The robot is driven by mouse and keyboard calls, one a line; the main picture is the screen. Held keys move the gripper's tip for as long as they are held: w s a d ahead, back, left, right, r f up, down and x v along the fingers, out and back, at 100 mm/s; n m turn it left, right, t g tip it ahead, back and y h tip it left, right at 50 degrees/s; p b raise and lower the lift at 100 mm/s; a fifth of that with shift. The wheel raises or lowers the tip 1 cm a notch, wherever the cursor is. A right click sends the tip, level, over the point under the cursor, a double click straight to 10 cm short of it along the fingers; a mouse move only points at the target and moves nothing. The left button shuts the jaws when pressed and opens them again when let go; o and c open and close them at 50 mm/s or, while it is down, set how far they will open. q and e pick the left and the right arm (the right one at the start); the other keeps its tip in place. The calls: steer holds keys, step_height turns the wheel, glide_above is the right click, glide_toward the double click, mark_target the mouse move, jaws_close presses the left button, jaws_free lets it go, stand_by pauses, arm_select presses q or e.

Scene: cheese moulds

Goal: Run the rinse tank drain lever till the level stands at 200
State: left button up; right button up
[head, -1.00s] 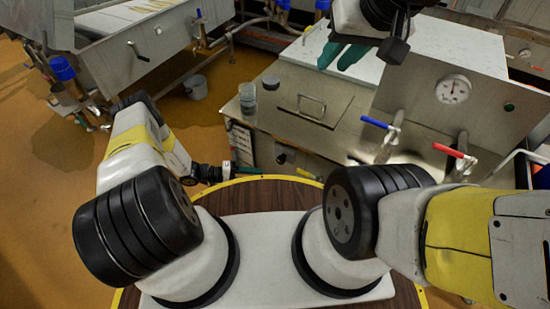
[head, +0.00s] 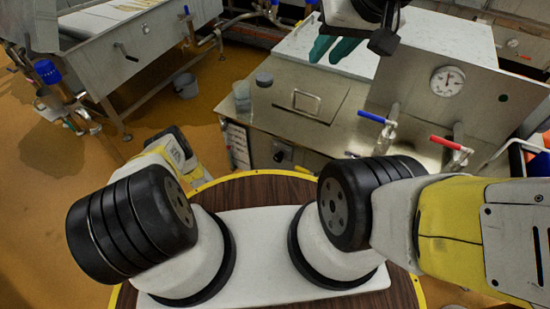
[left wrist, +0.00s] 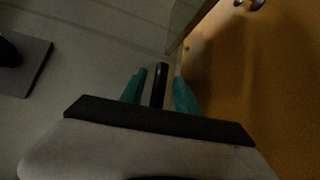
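In the left wrist view a dark bar-like handle (left wrist: 160,84), perhaps the drain lever, stands between the two teal fingers of my left gripper (left wrist: 160,78). The fingers are apart, with a narrow gap seen on each side of the handle. In the head view my left gripper is hidden. My right gripper (head: 333,48) has its teal fingers apart and empty, above the white worktop. The steel unit (head: 330,133), perhaps the rinse tank, carries a round dial (head: 447,81); its needle points roughly up and its numbers are too small to read.
A blue-handled tap (head: 372,117) and a red-handled tap (head: 447,142) stand on the steel unit. A clear jar (head: 242,97) stands at its left corner. A black knob on a grey plate (head: 283,152) is on its front. A bucket (head: 186,86) stands on the open floor left.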

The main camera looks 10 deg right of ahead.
arm_select(q)
steer(key=shift+d, duration=0.1)
jaws_close()
stand_by(1.4)
